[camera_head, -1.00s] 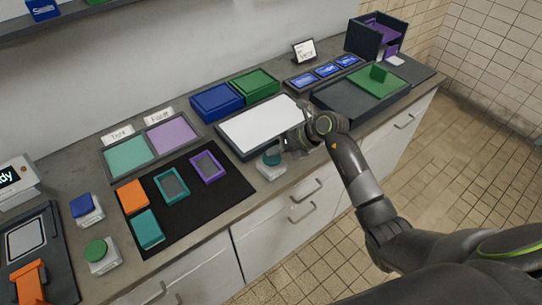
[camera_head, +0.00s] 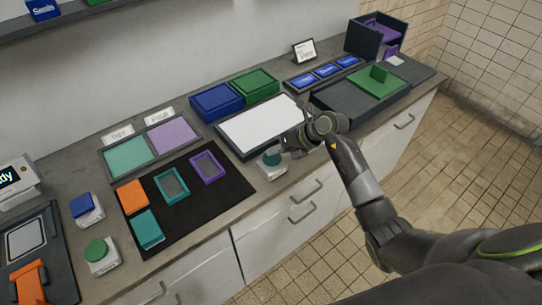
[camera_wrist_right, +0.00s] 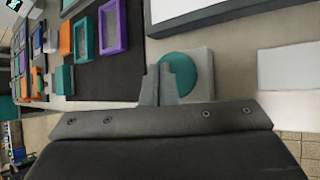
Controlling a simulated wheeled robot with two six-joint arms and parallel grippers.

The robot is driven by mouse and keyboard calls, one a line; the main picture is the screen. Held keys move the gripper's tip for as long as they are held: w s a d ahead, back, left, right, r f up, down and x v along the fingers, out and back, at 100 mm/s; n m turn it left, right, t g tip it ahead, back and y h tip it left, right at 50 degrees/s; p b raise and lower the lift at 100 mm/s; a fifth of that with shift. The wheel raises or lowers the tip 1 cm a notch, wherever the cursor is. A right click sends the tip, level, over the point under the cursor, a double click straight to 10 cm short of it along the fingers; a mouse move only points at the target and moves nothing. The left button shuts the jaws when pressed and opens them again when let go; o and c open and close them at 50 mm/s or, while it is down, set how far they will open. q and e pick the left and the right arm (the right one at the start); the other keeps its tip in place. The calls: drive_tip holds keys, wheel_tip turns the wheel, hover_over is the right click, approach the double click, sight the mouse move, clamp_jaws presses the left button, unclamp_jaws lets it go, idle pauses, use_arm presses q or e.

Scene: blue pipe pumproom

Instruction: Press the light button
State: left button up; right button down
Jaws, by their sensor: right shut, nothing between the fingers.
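A round teal button (camera_head: 271,158) on a small white base stands at the counter's front edge, just in front of a white panel (camera_head: 262,124) in a dark frame. In the right wrist view the teal button (camera_wrist_right: 183,74) is right behind the fingertips, which partly overlap it. My right gripper (camera_head: 284,151) is shut and empty, close beside the button. It also shows in the right wrist view (camera_wrist_right: 159,84). I cannot tell whether the fingers touch the button. My left gripper is not in view.
A blue button (camera_head: 82,205) and a green button (camera_head: 97,250) stand at the left. A black mat (camera_head: 205,205) holds teal, orange and purple pieces. Blue and green boxes (camera_head: 255,84) stand behind the panel. A dark tray (camera_head: 345,100) lies right of it.

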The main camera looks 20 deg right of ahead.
sight(276, 158)
drive_tip(key=shift+f, duration=0.1)
drive_tip(key=shift+f+b, duration=0.35)
drive_tip(key=shift+b, duration=0.05)
drive_tip(key=shift+f, duration=0.35)
idle(0.6)
drive_tip(key=shift+r, duration=0.15)
drive_tip(key=shift+r+p, duration=0.35)
drive_tip(key=shift+r, duration=0.3)
wheel_tip(276, 158, up, 6)
drive_tip(key=p, duration=0.4)
drive_tip(key=shift+p, duration=0.4)
